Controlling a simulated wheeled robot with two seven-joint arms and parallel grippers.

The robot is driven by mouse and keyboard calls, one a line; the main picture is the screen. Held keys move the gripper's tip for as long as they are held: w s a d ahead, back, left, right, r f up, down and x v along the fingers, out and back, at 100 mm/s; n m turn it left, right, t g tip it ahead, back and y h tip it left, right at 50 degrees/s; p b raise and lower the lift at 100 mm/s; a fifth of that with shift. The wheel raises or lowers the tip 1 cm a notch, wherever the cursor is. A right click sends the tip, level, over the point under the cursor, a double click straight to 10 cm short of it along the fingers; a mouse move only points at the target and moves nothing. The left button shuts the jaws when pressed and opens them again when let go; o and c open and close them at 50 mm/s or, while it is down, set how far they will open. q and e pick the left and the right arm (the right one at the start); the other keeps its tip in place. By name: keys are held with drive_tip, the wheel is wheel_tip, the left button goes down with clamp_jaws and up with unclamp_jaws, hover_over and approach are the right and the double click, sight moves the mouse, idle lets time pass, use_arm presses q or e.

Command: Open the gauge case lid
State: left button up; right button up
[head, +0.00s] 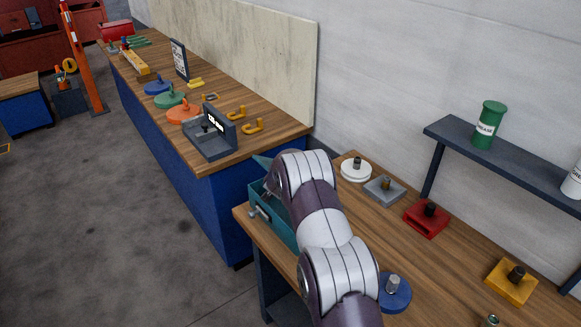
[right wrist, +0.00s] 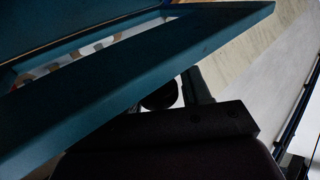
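The teal gauge case (head: 278,226) sits at the left end of the near wooden bench, largely hidden behind my right arm. A metal fitting shows on its left side. A teal corner, apparently of the lid (head: 262,161), sticks up above the case beside my wrist. In the right wrist view a long teal panel (right wrist: 130,72) crosses close to the camera, with a lighter gap behind it. My right gripper's dark finger (right wrist: 198,86) shows just below the panel's edge; whether it touches is unclear. The fingertips are hidden in the head view. My left gripper is out of view.
On the near bench are a white round piece (head: 355,170), a grey block (head: 385,190), a red block (head: 427,218), a yellow block (head: 511,282) and a blue disc (head: 397,294). A shelf (head: 510,160) holds a green can. A second bench stands behind.

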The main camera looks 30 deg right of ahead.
drive_tip(key=shift+o, duration=0.3)
drive_tip(key=shift+s+a, duration=0.2)
drive_tip(key=shift+s, duration=0.05)
drive_tip(key=b+v, duration=0.3)
drive_tip(key=v, duration=0.9)
drive_tip(key=shift+r, duration=0.15)
drive_tip(key=shift+d, duration=0.1)
